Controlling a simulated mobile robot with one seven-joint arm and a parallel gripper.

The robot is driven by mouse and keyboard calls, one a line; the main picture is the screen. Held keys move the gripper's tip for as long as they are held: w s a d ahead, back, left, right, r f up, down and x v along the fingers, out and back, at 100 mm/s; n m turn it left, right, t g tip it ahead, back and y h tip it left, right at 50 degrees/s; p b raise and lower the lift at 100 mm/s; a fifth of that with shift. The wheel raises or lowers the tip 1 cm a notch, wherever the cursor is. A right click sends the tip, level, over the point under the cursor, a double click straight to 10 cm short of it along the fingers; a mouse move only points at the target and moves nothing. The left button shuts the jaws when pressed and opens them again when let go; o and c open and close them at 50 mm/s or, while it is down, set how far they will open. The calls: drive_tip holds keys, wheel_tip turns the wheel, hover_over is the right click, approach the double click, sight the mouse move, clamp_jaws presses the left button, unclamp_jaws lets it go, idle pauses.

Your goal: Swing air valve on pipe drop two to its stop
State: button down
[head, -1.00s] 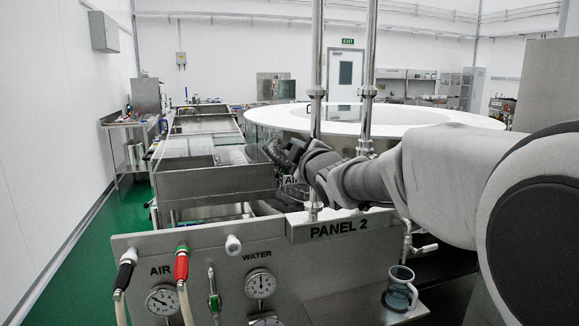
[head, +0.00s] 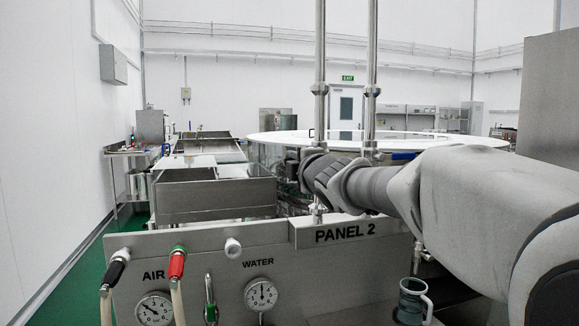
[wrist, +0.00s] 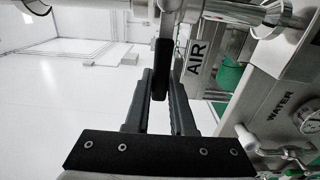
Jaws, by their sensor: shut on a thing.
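In the wrist view my gripper (wrist: 163,82) is shut on the black grip of the air valve lever (wrist: 164,55). The lever's bare metal part runs up from the grip toward a steel pipe at the top. A white AIR tag (wrist: 197,57) hangs just right of the fingers. In the head view my gripper (head: 291,157) is a dark shape just left of the left vertical pipe (head: 320,105). My arm hides most of it, along with the valve and the tag. How far the lever is from its stop cannot be seen.
The PANEL 2 plate (head: 342,235) stands below my arm, with hose fittings and gauges (head: 261,295) on its front. A second pipe (head: 371,90) rises just to the right, near a blue handle (head: 403,155). A mug (head: 412,300) stands at lower right.

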idle(0.3)
drive_tip(key=c, duration=0.8)
unclamp_jaws()
drive_tip(key=shift+f, duration=0.1)
drive_tip(key=shift+o, duration=0.2)
drive_tip(key=p+v, duration=0.2)
drive_tip(key=v, duration=1.5)
drive_tip(key=shift+s, duration=0.2)
drive_tip(key=shift+d, duration=0.1)
